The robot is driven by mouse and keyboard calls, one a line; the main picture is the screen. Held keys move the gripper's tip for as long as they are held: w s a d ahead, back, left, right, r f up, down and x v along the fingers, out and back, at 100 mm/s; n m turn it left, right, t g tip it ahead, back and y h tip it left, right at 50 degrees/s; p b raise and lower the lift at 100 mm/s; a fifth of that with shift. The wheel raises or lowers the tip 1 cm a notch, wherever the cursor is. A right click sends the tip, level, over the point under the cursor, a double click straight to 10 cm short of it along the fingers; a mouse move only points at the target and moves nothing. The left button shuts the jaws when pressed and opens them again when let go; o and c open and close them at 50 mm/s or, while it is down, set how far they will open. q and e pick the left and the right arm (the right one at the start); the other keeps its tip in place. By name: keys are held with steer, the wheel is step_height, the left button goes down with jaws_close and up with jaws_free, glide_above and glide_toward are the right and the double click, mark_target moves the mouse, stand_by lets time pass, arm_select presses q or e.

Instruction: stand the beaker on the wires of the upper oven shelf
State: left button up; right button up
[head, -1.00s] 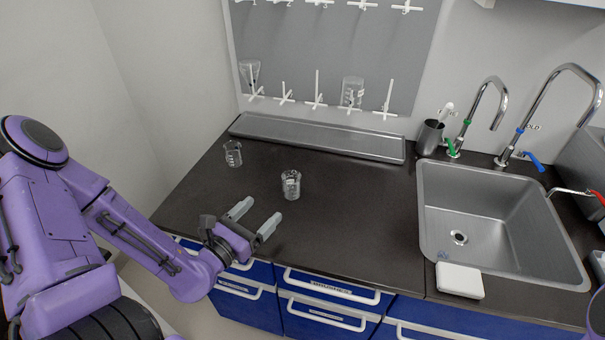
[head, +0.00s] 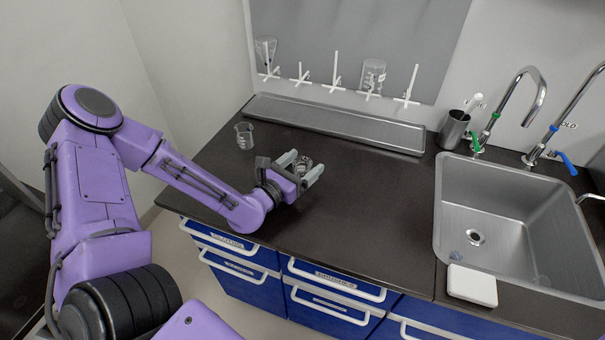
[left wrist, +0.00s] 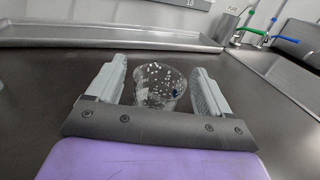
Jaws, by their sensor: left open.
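A clear glass beaker (head: 302,164) stands upright on the dark counter. My left gripper (head: 303,168) is open, with one finger on each side of this beaker. In the left wrist view the beaker (left wrist: 160,86) sits between the two grey fingers (left wrist: 162,92), and small gaps seem to show beside it; I cannot tell whether either finger touches it. A second glass beaker (head: 244,136) stands further left on the counter. No oven or oven shelf is in view. My right gripper is not in view.
A steel tray (head: 335,124) runs along the back of the counter, below a grey peg board (head: 350,40) with glassware. A steel sink (head: 520,225) is at the right, with a white box (head: 471,285) on its front edge. The counter between is clear.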

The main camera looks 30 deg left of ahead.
arm_select(q)
steer(key=c, duration=1.1)
